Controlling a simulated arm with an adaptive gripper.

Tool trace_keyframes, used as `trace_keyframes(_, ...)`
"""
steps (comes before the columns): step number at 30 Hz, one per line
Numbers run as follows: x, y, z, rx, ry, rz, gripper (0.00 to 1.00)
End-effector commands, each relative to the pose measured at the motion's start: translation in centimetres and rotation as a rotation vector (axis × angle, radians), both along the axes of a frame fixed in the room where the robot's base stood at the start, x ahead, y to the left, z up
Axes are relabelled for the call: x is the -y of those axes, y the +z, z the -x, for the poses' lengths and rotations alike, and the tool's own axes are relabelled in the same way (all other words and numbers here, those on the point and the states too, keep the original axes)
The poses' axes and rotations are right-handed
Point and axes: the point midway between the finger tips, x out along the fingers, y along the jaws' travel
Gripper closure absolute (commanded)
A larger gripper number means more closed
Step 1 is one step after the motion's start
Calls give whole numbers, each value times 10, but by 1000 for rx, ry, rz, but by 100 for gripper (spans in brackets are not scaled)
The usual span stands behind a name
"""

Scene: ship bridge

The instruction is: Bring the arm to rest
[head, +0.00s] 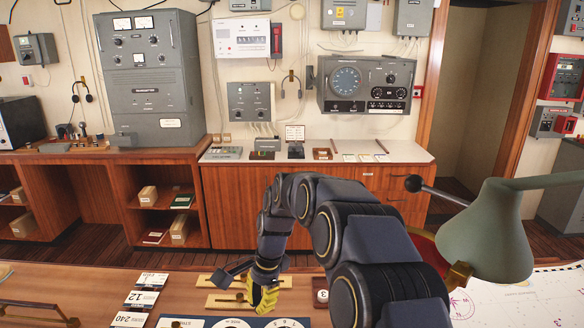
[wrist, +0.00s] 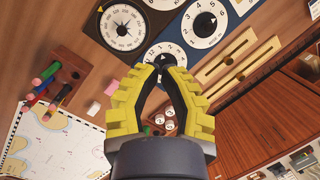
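My arm reaches over the near desk (head: 110,290) in the head view, bent with its end pointing down. My gripper (head: 264,300) has yellow fingers and hangs above the desk near a blue panel of dials (head: 245,322). In the wrist view my gripper (wrist: 164,72) has its fingers partly open, with a gap between the tips. Nothing is held between them. Dials, a red block and small white pieces show on the desk beyond the fingers. The exact height above the desk is hard to tell.
A green lamp (head: 490,235) stands right of my arm. Brass slide strips (head: 230,301) and number cards (head: 140,298) lie near my gripper. A chart (head: 530,300) covers the right of the desk. A rack with coloured pens (wrist: 62,75) shows in the wrist view.

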Motion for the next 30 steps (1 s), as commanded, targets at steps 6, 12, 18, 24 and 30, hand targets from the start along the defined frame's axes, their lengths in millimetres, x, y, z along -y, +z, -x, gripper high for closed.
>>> trace_keyframes(6, 18, 65, 73, 71, 346, -64, 100)
trace_keyframes(12, 46, 95, 145, 124, 618, -77, 100)
trace_keyframes(18, 96, 95, 221, 112, 793, -15, 100)
trace_keyframes(24, 144, 79, 289, 36, 877, 62, 100)
trace_keyframes(30, 161, 71, 317, -5, 908, 85, 100)
